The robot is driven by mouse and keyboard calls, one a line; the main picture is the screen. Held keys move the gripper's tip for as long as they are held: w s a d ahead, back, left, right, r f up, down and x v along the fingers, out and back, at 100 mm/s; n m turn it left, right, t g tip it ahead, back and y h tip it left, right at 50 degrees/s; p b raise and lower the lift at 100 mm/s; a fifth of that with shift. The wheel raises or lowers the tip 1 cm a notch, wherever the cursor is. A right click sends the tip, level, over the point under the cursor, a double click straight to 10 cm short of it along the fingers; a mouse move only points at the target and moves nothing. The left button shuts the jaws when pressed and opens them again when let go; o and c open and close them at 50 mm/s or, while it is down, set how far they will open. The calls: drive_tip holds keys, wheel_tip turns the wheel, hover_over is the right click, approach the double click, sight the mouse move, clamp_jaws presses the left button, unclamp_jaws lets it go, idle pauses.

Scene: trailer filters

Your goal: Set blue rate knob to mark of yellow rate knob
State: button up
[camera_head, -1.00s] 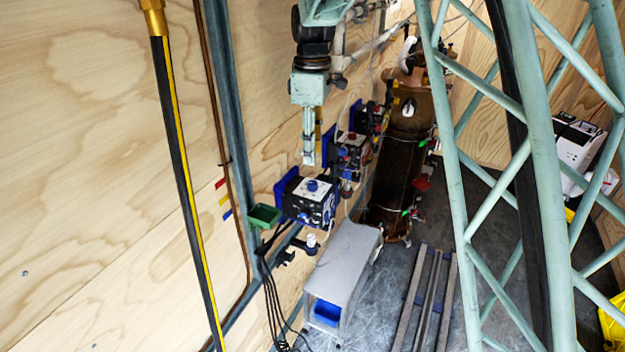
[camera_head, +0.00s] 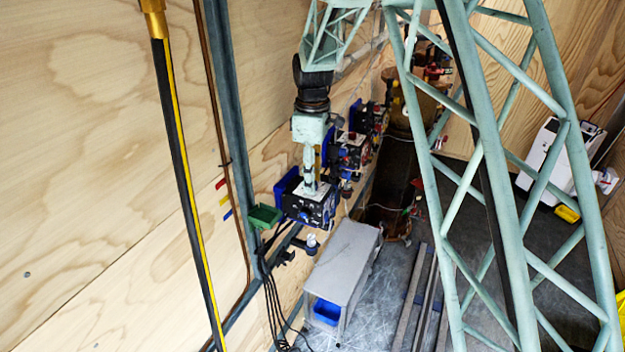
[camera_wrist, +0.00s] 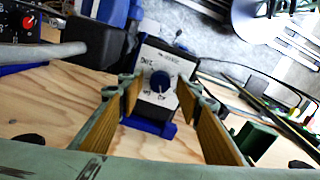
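The blue rate knob (camera_wrist: 160,81) sits on the white top face of a dark control box (camera_head: 317,206), which is mounted by the wooden wall. My gripper (camera_head: 311,182) is just above this box and hides the knob in the head view. A red knob (camera_wrist: 29,22) shows on a neighbouring box at the upper left. The yellow rate knob cannot be made out.
More control boxes (camera_head: 350,150) stand in a row behind. A green bin (camera_head: 264,216) is on the wall left of the box. Black cables hang from the wall (camera_head: 275,300).

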drive_tip(key=shift+c, duration=0.5)
drive_tip(key=c, duration=0.7)
drive_tip(key=shift+c, duration=0.2)
drive_tip(key=shift+m, duration=0.6)
drive_tip(key=m+b, duration=0.1)
drive_tip(key=m, duration=0.2)
drive_tip(key=m+b, duration=0.1)
drive_tip(key=m, duration=0.3)
drive_tip(key=shift+m, duration=0.4)
drive_tip(key=m, duration=0.5)
drive_tip(key=shift+b, duration=0.3)
drive_tip(key=m, duration=0.5)
drive_tip(key=shift+m, duration=0.3)
